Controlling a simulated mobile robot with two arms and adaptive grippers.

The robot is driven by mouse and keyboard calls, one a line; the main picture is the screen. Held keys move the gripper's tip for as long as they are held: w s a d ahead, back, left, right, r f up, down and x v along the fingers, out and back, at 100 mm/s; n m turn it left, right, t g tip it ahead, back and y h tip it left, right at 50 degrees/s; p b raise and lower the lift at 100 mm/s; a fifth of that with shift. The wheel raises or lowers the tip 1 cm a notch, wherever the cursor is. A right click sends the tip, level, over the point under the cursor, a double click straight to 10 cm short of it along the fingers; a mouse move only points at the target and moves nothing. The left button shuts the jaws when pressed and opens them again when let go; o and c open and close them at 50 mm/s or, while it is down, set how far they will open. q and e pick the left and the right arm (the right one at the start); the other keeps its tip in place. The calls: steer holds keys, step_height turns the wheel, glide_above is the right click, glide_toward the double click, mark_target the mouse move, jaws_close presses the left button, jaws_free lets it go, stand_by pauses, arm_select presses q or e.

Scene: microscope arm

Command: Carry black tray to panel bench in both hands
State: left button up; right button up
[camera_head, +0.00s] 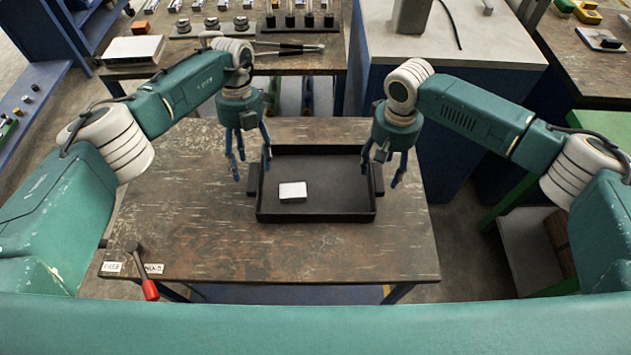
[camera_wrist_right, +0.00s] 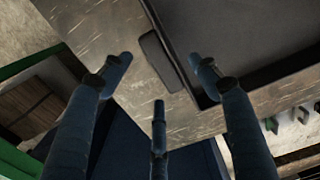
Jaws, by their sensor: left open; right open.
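The black tray (camera_head: 330,213) lies flat on a worn brown bench, with a small white block (camera_head: 292,191) inside it toward the left. It has a dark handle on each short side; the right handle (camera_head: 377,180) also shows in the right wrist view (camera_wrist_right: 158,62). My left gripper (camera_head: 250,172) hangs open above the tray's left side, near the left handle (camera_head: 253,179). My right gripper (camera_head: 381,172) hangs open above the right side.
The brown bench (camera_head: 180,235) has free room left and in front of the tray. Behind stand a bench with instruments (camera_head: 325,62), a pale-topped blue cabinet (camera_head: 480,45) and another bench at right (camera_head: 580,70).

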mark_target(251, 176)
arm_select(q)
steer(key=shift+x, duration=2.5)
arm_select(e)
steer(key=shift+f, duration=2.55)
arm_select(q)
jaws_close()
arm_select(e)
jaws_close()
arm_select(q)
steer(key=shift+r, duration=0.1)
arm_select(e)
steer(key=shift+r, duration=0.1)
